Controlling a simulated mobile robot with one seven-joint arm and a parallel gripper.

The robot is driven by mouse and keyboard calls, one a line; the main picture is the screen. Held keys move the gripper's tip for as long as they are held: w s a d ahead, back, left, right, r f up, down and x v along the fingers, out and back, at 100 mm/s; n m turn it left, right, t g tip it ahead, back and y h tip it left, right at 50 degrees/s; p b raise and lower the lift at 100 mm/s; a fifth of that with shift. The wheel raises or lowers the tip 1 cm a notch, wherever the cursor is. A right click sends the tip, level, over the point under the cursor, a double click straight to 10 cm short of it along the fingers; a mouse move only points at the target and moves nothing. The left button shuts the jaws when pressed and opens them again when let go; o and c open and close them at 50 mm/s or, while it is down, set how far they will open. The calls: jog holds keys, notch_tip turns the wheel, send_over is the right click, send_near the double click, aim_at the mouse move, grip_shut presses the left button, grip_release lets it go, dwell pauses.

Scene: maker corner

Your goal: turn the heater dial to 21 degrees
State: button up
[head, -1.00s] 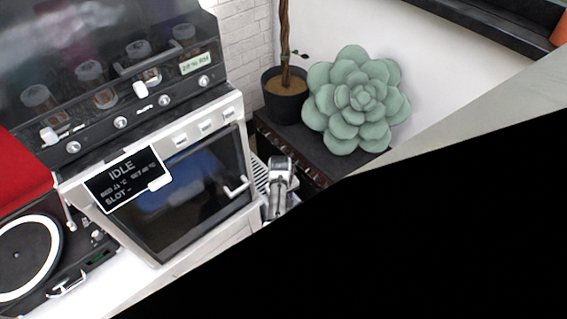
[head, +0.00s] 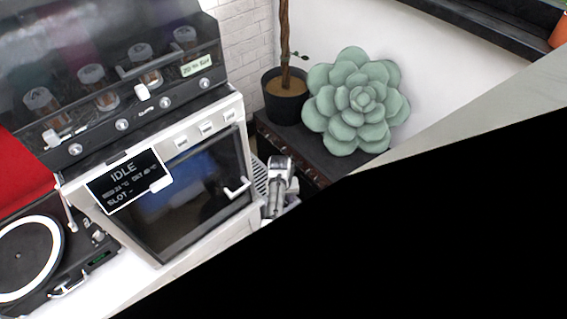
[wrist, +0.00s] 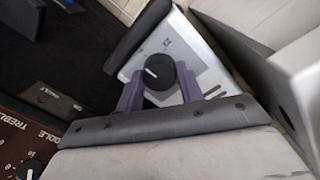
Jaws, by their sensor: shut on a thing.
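The heater dial (wrist: 153,72) is a round black knob with a white pointer line. It sits on a light grey and white panel (wrist: 175,43) in the wrist view. The pointer aims toward the upper left in that picture. My gripper (wrist: 160,82) has its two purple fingers on either side of the dial and is shut on it. Any degree marks are too small to read. Neither the dial nor my gripper can be made out in the head view, where a large black shape covers the lower right.
A brown panel with knobs and a "TREBLE" label (wrist: 14,135) is at the lower left of the wrist view. The head view shows a white machine with an "IDLE" display (head: 125,180), a turntable (head: 25,255), a potted plant (head: 287,95) and a large green succulent (head: 358,100).

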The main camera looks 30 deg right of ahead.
jog(key=o, duration=0.7)
jog(key=shift+r, duration=0.1)
jog(key=r, duration=1.3)
jog(key=shift+w+a+r, duration=0.2)
jog(key=shift+a+r, duration=0.1)
jog(key=shift+a, duration=0.1)
